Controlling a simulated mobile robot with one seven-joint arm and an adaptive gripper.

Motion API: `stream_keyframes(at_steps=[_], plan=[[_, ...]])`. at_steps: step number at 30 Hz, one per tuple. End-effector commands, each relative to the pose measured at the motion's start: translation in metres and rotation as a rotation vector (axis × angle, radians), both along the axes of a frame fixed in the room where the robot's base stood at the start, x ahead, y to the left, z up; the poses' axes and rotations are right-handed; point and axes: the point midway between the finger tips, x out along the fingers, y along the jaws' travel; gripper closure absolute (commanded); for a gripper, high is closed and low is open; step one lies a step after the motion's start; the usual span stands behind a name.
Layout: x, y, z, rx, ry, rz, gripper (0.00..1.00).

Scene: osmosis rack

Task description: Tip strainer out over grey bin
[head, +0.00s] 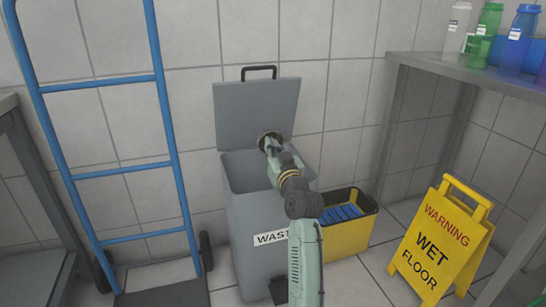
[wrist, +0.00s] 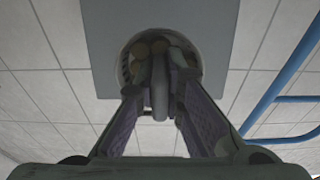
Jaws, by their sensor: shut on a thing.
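The grey bin (head: 255,225) stands against the tiled wall with a WASTE label on its front. Its lid (head: 240,115) is raised and open, and it also shows as a grey panel in the wrist view (wrist: 105,50). My gripper (head: 271,148) is over the bin's opening, in front of the lid. It is shut on the strainer (head: 268,137), a small round dark metal piece at its fingertips. In the wrist view the strainer (wrist: 126,66) is a round rim beyond the fingers, with brownish rounded shapes inside it. The fingers hide part of the strainer.
A blue hand truck (head: 160,90) stands left of the bin. A yellow crate (head: 345,235) with blue items sits to its right. A yellow wet floor sign (head: 440,245) stands further right, below a shelf (head: 470,80) with several bottles.

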Motion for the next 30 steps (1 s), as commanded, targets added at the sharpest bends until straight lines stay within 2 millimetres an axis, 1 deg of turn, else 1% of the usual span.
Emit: stream_keyframes(at_steps=[1, 9, 18, 30], plan=[[0.0005, 0.0004, -0.0075, 0.004, -0.012, 0.0, 1.0], [0.0037, 0.0015, -0.0117, 0.025, -0.077, 0.001, 1.0], [0.0051, 0.002, -0.0107, 0.039, -0.12, 0.001, 1.0], [0.0053, 0.0018, -0.0092, 0.042, -0.125, 0.0, 1.0]])
